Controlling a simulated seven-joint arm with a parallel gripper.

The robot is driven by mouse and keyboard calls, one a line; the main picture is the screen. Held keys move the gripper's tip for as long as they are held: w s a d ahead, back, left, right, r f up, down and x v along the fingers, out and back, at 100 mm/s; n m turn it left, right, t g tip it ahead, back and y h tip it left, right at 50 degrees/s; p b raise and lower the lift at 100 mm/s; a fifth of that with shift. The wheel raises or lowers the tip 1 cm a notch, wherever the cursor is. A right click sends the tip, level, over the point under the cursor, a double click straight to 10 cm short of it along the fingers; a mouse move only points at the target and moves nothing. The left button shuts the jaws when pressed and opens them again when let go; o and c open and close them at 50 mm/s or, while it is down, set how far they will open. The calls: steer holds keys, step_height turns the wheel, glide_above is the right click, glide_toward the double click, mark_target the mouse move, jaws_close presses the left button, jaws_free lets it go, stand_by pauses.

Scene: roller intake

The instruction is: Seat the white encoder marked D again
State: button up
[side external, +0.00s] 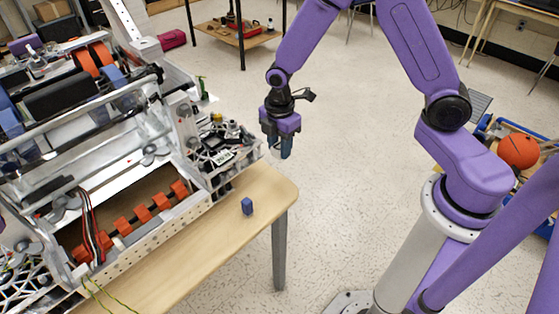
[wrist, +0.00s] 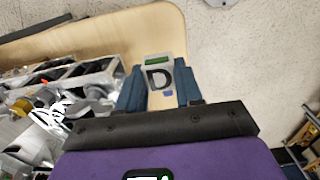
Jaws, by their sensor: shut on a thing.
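The white encoder (wrist: 158,64) with a black letter D and a green strip along its top is between the two dark blue fingers of my gripper (wrist: 157,73) in the wrist view. My gripper is shut on it. In the side view my gripper (side external: 285,150) hangs, fingers down, in the air near the right rear corner of the wooden table. The encoder is mostly hidden by the fingers there. The roller intake machine (side external: 130,150) stands on the table to the left of my gripper. I cannot make out the encoder's seat.
A small blue block (side external: 247,206) lies on the bare right part of the wooden table (side external: 225,237). Electronics boards (side external: 222,150) and wiring on the machine's right side are close to my gripper. Open floor lies right of the table.

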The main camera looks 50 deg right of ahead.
step_height(320, 180, up, 14)
glide_above(215, 142)
steer(key=shift+a+f, duration=0.2)
steer(key=shift+f, duration=5.6)
steer(key=shift+f, duration=0.8)
steer(key=shift+d+f, duration=0.1)
steer(key=shift+f, duration=0.05)
steer(key=shift+r, duration=0.75)
steer(key=shift+f, duration=0.1)
